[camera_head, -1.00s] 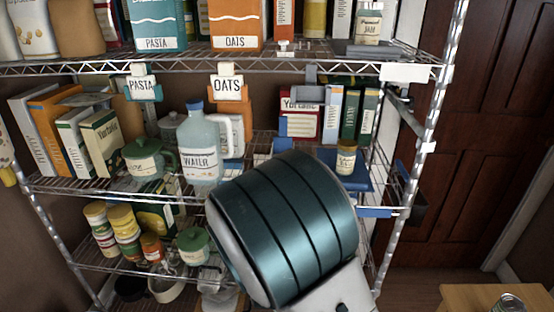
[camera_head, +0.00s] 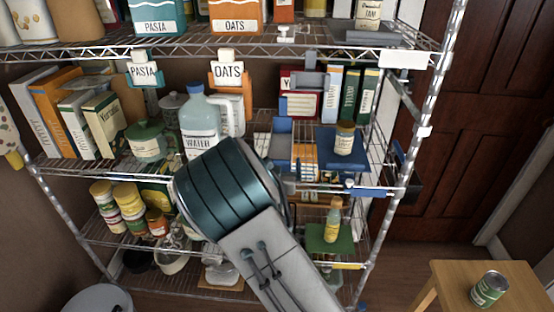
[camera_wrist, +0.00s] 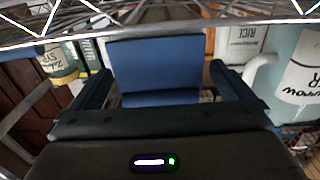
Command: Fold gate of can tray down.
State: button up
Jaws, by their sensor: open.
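A blue panel (camera_wrist: 155,65) stands in the middle of the wrist view, with a lower blue strip (camera_wrist: 160,97) below it. It looks like the can tray's gate, but I cannot be sure. My gripper (camera_wrist: 163,78) has its dark blue fingers apart on both sides of the panel. I see no clear contact. In the head view a blue upright piece (camera_head: 278,148) shows on the middle shelf behind my arm. My fingers are hidden there by my teal wrist. A green can (camera_head: 489,288) stands on a wooden table.
A water jug (camera_head: 200,125) stands left of the blue piece. A jar (camera_head: 345,138) sits on a blue base (camera_head: 350,168) to its right. A wire shelf edge (camera_wrist: 200,25) crosses the top of the wrist view. A yellow bottle (camera_head: 333,218) stands on a green tray below.

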jog(key=shift+w, duration=0.7)
jog(key=c, duration=0.9)
